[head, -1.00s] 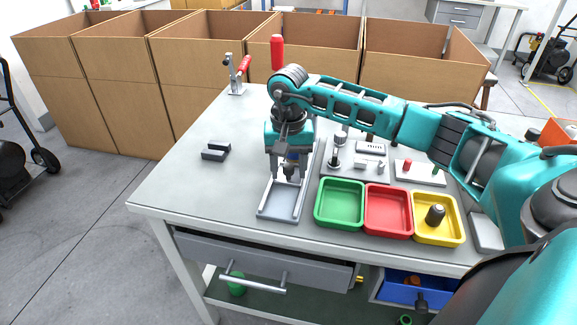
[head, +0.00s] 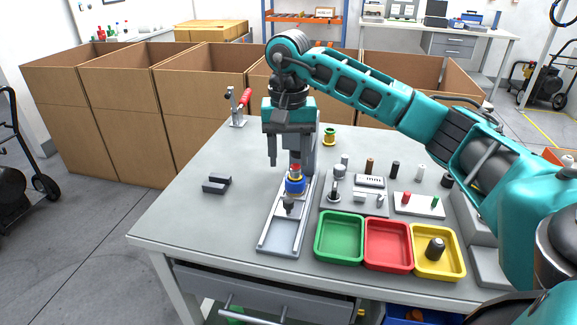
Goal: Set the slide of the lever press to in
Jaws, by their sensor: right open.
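The lever press stands near the middle of the table, with a grey column (head: 312,150) and a long pale base (head: 278,243) reaching toward the front edge. A blue part (head: 295,186) with a red top and a dark tip (head: 289,204) show over the base rails. My right gripper (head: 288,165) points down, open and empty, in front of the column and above the blue part. Its arm and body hide the press's upper end and lever. I cannot tell exactly where the slide sits along the rails. My left gripper is not in view.
Green (head: 340,238), red (head: 388,245) and yellow (head: 437,253) trays stand right of the base; the yellow holds a dark knob. Fixtures with small pegs (head: 420,204) lie behind them. A dark block (head: 216,184) and red-handled clamp (head: 238,108) are left. The front-left table is clear.

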